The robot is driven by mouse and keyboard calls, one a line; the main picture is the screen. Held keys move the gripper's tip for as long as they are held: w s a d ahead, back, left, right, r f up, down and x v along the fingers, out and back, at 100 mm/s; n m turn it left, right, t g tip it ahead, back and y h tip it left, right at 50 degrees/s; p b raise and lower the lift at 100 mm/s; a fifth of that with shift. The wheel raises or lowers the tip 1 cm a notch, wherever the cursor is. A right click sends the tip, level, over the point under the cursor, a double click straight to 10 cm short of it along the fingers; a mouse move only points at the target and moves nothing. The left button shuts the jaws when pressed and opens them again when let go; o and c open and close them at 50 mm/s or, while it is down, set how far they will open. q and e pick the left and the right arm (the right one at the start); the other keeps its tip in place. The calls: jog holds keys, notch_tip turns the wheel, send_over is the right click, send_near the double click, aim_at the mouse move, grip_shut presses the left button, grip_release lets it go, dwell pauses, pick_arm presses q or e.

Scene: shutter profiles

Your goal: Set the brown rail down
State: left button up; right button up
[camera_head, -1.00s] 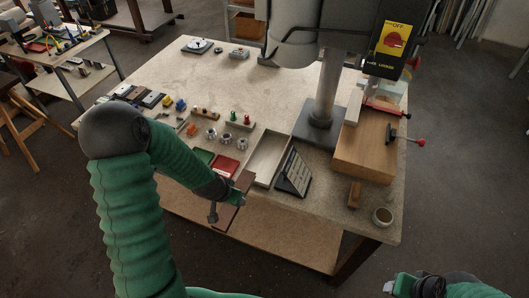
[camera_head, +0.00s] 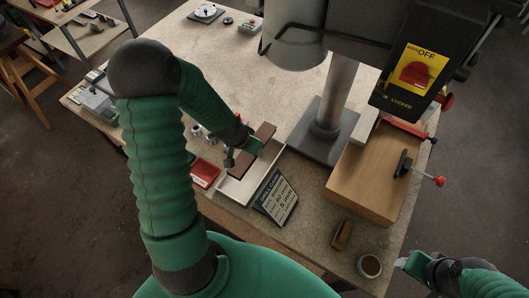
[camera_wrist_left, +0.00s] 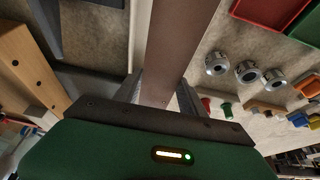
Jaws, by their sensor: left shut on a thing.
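The brown rail (camera_head: 238,169) is a flat, dark brown bar. My left gripper (camera_head: 252,147) is shut on it, and the rail lies across the view above the shallow cream tray (camera_head: 262,170). In the left wrist view the rail (camera_wrist_left: 180,45) runs up between the two fingers of the gripper (camera_wrist_left: 162,92). I cannot tell whether the rail touches the tray; it hides part of it. My right gripper (camera_head: 404,262) is at the lower right, apart from the table's objects; its fingers are too unclear to judge.
A dark sign (camera_head: 277,197) stands just right of the tray, a red tray (camera_head: 205,174) just left. The machine column (camera_head: 338,95), a wooden block (camera_head: 375,178), a small brown block (camera_head: 342,234) and a cup (camera_head: 370,266) are further right. Metal collars (camera_wrist_left: 247,71) are nearby.

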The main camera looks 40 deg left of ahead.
pick_arm(q)
send_near(254, 166)
jog(key=shift+w+d+f+p, duration=0.1)
jog(key=shift+w+f+p, duration=0.2)
jog(key=shift+w+f, duration=0.4)
jog(key=x, duration=0.4)
jog(key=shift+s+a+f, duration=0.2)
jog(key=shift+s+f, duration=0.1)
jog(key=shift+f, duration=0.15)
jog(key=shift+w+a+f, duration=0.1)
jog(key=shift+w, duration=0.05)
grip_shut()
jog(key=shift+s, duration=0.25)
jog(key=o, duration=1)
grip_release()
jog(key=o, duration=0.4)
pick_arm(e)
jog(key=shift+s+d+r, duration=0.25)
jog(key=shift+s+r, duration=0.1)
jog(key=shift+s, duration=0.15)
jog(key=shift+s+d+r, duration=0.2)
jog(key=shift+s+r, duration=0.1)
jog(key=shift+s, duration=0.15)
jog(key=shift+r, duration=0.1)
